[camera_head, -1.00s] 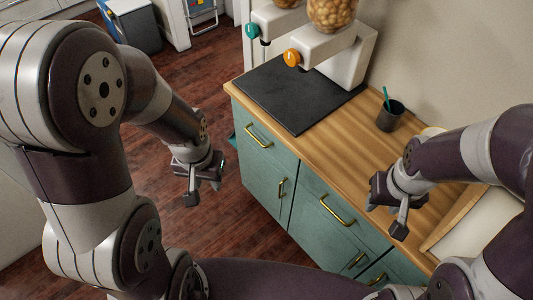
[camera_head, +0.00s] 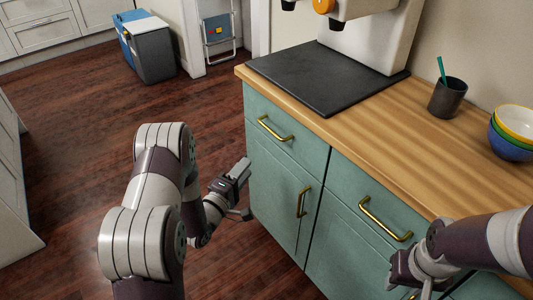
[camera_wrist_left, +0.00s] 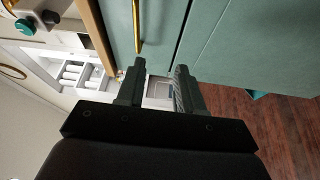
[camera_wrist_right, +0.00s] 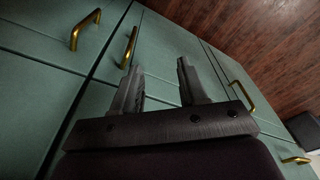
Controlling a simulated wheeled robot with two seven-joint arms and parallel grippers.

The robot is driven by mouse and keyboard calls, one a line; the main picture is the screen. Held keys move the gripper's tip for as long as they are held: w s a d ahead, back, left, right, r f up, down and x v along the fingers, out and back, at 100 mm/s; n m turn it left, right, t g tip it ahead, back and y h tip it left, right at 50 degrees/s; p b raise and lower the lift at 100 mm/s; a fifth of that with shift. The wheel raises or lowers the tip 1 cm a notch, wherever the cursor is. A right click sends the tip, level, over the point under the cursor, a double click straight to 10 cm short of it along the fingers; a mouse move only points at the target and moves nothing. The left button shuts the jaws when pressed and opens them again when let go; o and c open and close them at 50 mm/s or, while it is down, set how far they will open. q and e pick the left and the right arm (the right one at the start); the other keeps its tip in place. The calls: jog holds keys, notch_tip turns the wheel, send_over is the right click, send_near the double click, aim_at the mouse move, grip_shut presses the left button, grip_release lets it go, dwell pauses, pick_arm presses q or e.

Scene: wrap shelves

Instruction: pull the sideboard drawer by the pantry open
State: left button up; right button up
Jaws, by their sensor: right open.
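The teal sideboard has a left top drawer (camera_head: 285,133) with a brass bar handle (camera_head: 275,130); the drawer looks shut. A second top drawer (camera_head: 350,205) with its own handle (camera_head: 385,220) is right of it, also shut. My left gripper (camera_head: 243,192) is open and empty in front of the sideboard's left end, below and left of the left drawer handle. In the left wrist view a brass handle (camera_wrist_left: 137,25) lies just beyond one fingertip, not between the fingers. My right gripper (camera_head: 418,287) is open and empty in front of the sideboard's right part. I cannot tell which part is by the pantry.
The wooden counter (camera_head: 400,130) holds a black mat (camera_head: 325,75), a dispenser (camera_head: 365,40), a dark cup (camera_head: 447,97) and stacked bowls (camera_head: 512,130). A lower door handle (camera_head: 302,202) sticks out. A grey bin (camera_head: 150,55) stands at the back. The wooden floor left is clear.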

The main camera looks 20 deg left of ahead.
pick_arm(q)
jog(key=w+d+r+b, duration=0.1)
jog(key=w+r, duration=0.1)
jog(key=w, duration=0.4)
jog(key=w+d+r+n+t+b, duration=0.1)
jog(key=w+d+r, duration=0.1)
jog(key=w, duration=0.4)
jog(key=shift+d+r+h, duration=0.25)
jog(key=shift+r+h, duration=0.1)
jog(key=shift+h, duration=0.05)
jog(key=shift+s, duration=0.1)
grip_shut()
dwell(0.6)
